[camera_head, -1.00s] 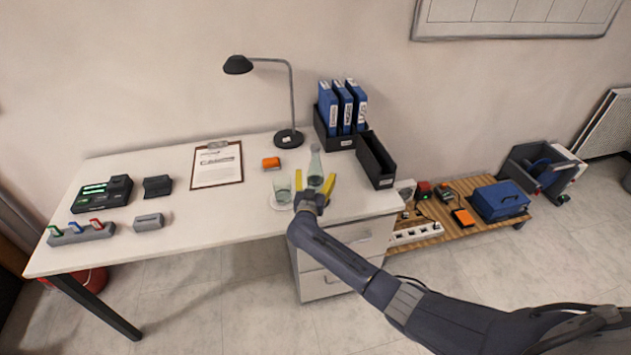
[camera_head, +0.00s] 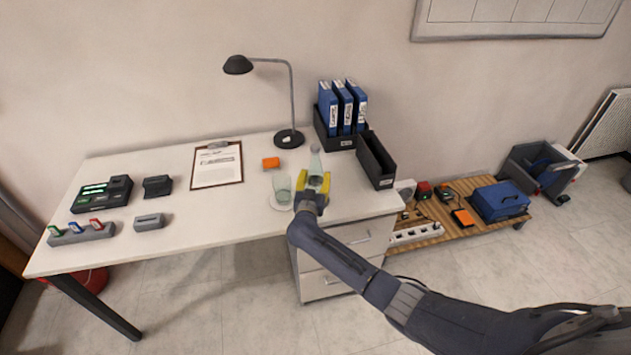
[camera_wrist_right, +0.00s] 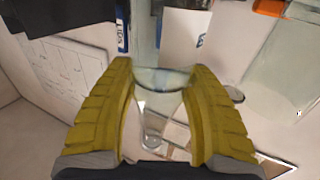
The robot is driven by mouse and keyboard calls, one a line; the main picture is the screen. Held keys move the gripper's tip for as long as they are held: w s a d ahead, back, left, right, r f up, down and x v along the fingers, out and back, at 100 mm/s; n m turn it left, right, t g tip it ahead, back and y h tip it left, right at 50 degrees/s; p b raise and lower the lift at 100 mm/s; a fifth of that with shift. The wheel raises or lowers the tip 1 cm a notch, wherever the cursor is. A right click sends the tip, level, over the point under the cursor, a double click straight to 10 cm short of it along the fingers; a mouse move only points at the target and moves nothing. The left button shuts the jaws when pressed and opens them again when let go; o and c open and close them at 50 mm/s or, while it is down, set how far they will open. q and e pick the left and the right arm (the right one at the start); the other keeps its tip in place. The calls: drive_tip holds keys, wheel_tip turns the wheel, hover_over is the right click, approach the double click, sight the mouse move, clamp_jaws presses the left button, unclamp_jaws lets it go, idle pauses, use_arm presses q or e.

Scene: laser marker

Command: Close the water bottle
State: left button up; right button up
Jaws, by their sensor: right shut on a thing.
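The clear water bottle (camera_head: 316,163) stands on the white desk near its right end. My right gripper (camera_head: 314,182) has its yellow fingers shut on the bottle's body from the front. In the right wrist view the fingers (camera_wrist_right: 164,112) lie on both sides of the clear bottle (camera_wrist_right: 163,78). A small greyish top shows at the bottle's neck in the head view; whether it is a seated cap is too small to tell. My left gripper is not in view.
A glass (camera_head: 283,190) on a white coaster stands just left of the gripper. An empty black file box (camera_head: 377,160) is to the right, with a lamp (camera_head: 289,138) and binders (camera_head: 342,105) behind.

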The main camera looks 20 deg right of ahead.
sight(315, 146)
drive_tip(key=shift+r, duration=0.15)
wheel_tip(315, 146, up, 20)
drive_tip(key=shift+f, duration=0.1)
drive_tip(key=shift+c, duration=0.4)
idle(0.4)
